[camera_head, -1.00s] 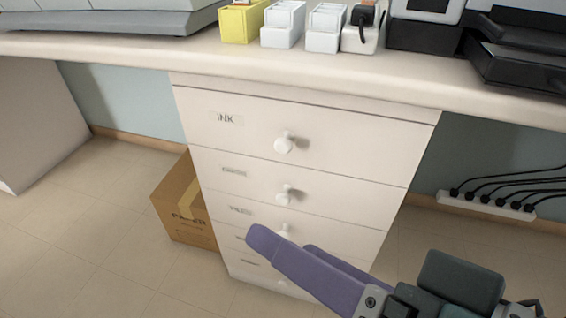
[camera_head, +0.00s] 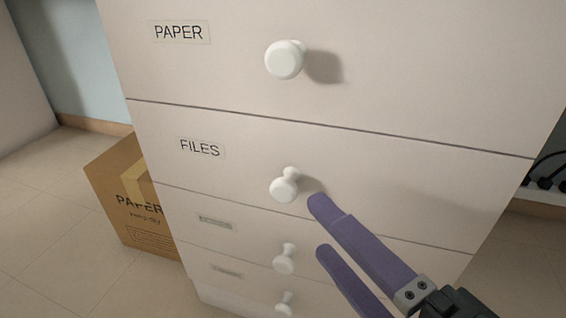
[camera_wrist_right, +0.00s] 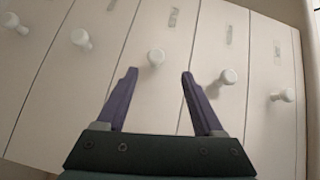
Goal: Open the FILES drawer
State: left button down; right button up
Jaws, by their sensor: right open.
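The FILES drawer (camera_head: 350,175) is shut, its front flush with its neighbours. Its label reads FILES, and its round white knob (camera_head: 284,187) sticks out near the middle. My right gripper (camera_head: 321,228), with two purple fingers, is open and empty, just to the right of and below that knob in the head view. In the right wrist view, the FILES knob (camera_wrist_right: 156,57) shows between and beyond the fingertips of my right gripper (camera_wrist_right: 158,75), not touched by them. My left gripper is not in view.
The PAPER drawer (camera_head: 350,105) above is shut, with its own knob (camera_head: 284,60). Further shut drawers with knobs lie below, the nearest knob (camera_head: 284,259) close to the lower finger. A cardboard box (camera_head: 125,195) stands on the floor left of the cabinet.

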aim_at(287, 196)
jog(key=x, duration=0.3)
jog(key=b+x, duration=0.1)
jog(key=x, duration=0.5)
jog(key=shift+w+a+f, duration=0.15)
jog(key=shift+w+f, duration=0.2)
jog(key=shift+f, duration=0.05)
jog(key=shift+c, duration=0.3)
grip_shut()
dwell(0.7)
